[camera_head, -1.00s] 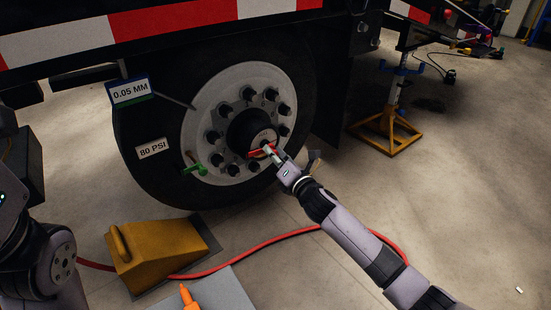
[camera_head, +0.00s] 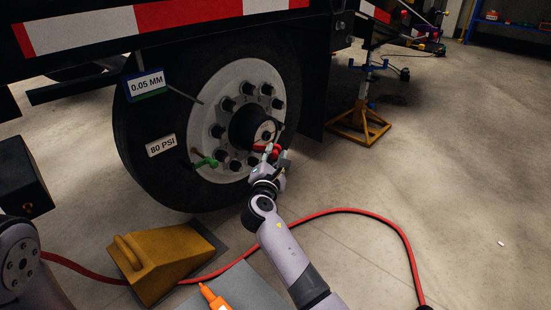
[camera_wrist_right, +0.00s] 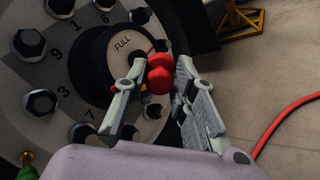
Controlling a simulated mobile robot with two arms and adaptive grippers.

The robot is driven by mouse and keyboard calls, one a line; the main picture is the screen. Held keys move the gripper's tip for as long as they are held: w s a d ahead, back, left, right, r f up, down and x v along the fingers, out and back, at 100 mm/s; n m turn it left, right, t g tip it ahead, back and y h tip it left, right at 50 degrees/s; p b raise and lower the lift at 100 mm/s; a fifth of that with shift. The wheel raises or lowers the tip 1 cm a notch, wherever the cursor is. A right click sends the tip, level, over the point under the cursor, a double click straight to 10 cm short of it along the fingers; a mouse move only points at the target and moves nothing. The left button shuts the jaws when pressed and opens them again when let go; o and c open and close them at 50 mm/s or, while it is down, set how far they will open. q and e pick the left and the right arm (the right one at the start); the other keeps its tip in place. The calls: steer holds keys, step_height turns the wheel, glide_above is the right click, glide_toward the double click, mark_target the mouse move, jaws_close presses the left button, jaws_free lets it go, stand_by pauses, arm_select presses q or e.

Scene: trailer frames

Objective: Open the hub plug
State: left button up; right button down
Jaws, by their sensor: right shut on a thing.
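The truck wheel's dark hub (camera_head: 248,127) stands out from the pale rim with its ring of dark nuts. In the right wrist view the hub face (camera_wrist_right: 122,42) is marked FULL. My right gripper (camera_head: 272,153) is at the lower right of the hub. It is shut on a red two-lobed plug (camera_wrist_right: 160,75), which sits between its fingertips in the wrist view. The red plug also shows in the head view (camera_head: 275,148). It overlaps the hub's edge, and I cannot tell whether it still touches the hub. My left gripper is out of view.
A green piece (camera_head: 205,161) sits at the rim's left. A yellow chock (camera_head: 165,262), an orange marker (camera_head: 213,297) and a red hose (camera_head: 345,211) lie on the floor below. A yellow jack stand (camera_head: 358,124) stands behind right. The floor at right is mostly clear.

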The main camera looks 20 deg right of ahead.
steer(key=shift+s+a+m+g+h, duration=0.15)
steer(key=shift+a+m+g+h, duration=0.15)
steer(key=shift+m+g+h, duration=0.4)
steer(key=shift+r, duration=0.1)
steer(key=c, duration=1.4)
jaws_free()
steer(key=shift+a+r, duration=0.1)
steer(key=shift+r, duration=4.95)
steer(key=shift+f, duration=0.1)
